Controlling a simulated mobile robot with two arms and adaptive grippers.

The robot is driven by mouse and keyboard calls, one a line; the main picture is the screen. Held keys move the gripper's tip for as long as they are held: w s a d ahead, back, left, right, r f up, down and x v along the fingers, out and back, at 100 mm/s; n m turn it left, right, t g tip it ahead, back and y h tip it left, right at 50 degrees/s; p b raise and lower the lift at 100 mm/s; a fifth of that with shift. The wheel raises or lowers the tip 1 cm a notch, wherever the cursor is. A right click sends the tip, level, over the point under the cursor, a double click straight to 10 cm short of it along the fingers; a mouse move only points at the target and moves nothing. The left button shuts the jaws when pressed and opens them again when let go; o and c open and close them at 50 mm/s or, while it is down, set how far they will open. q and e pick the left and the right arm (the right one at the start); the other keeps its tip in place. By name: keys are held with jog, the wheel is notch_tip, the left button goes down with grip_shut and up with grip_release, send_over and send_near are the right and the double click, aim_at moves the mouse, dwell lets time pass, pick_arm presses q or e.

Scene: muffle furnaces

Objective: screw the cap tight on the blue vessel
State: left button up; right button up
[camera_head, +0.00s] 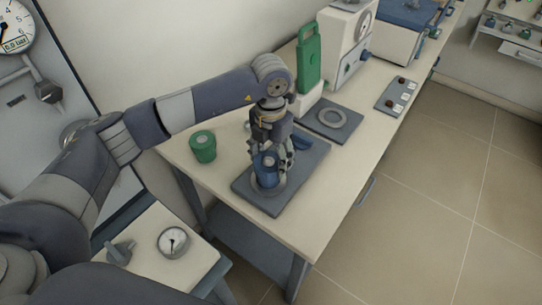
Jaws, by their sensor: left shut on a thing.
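The blue vessel (264,178) stands upright at the ring-shaped holder on a dark grey plate (252,198) on the bench. My left gripper (270,163) points down from above, with its fingers around the upper part of the vessel. It is shut on it. The fingers partly hide the vessel's top, so I cannot tell the cap apart or see how it sits. My right gripper is out of view.
A green lidded vessel (203,147) stands left of the plate. A blue object (299,145) lies right of my gripper. Behind are a second plate with a ring (333,120), a green panel-shaped object (309,58) and a white machine (344,45). The bench front right is clear.

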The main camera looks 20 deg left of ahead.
pick_arm(q)
jog(key=shift+f, duration=0.15)
dwell(0.8)
jog(key=o, duration=1.3)
jog(key=shift+r, duration=0.3)
notch_tip(320, 180, up, 12)
jog(key=shift+f, duration=0.25)
